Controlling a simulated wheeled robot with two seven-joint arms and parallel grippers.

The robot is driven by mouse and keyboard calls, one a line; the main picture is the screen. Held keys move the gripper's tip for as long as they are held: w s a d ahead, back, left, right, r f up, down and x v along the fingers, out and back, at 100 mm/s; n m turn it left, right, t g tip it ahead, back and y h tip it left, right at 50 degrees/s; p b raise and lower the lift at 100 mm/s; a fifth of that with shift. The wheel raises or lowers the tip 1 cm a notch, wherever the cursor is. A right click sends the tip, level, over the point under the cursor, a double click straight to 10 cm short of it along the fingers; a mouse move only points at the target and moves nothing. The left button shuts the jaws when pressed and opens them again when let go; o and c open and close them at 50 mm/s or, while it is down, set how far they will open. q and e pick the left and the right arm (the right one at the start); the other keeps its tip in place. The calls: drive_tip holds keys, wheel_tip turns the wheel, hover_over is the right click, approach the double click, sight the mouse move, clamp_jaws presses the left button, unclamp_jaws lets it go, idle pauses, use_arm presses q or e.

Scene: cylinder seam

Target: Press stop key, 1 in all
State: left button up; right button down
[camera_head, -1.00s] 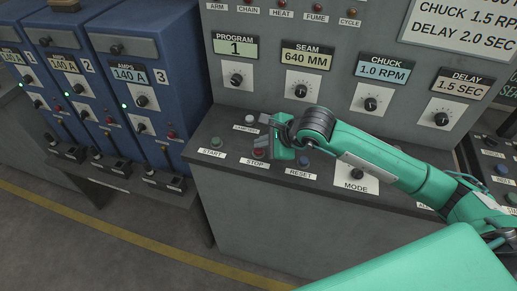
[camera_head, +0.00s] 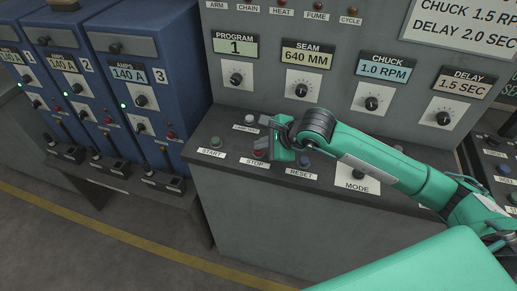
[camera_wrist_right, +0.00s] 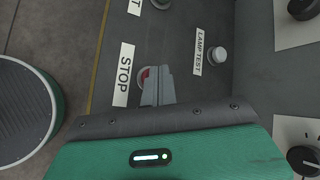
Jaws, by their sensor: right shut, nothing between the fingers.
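The red stop key (camera_head: 260,153) sits on the sloped console desk above its STOP label (camera_head: 255,163). In the right wrist view the stop key (camera_wrist_right: 145,73) shows as a red edge, mostly covered by my fingers. My right gripper (camera_head: 262,146) is shut and empty, with its fingertips at the stop key. In the right wrist view the right gripper's fingertips (camera_wrist_right: 153,72) overlap the key; I cannot tell whether they touch it or press it down. My left gripper is not in view.
The green start key (camera_head: 215,141) is left of the stop key, the blue reset key (camera_head: 304,161) right of it. The white lamp test key (camera_head: 250,120) is just behind. Mode knob (camera_head: 358,173) lies under my forearm. Blue power units (camera_head: 150,60) stand left.

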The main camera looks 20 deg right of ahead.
sight(262, 151)
drive_tip(key=shift+f, duration=0.2)
drive_tip(key=shift+r, duration=1)
drive_tip(key=shift+r, duration=0.1)
drive_tip(key=shift+r+p, duration=1.05)
drive_tip(key=shift+r, duration=1.35)
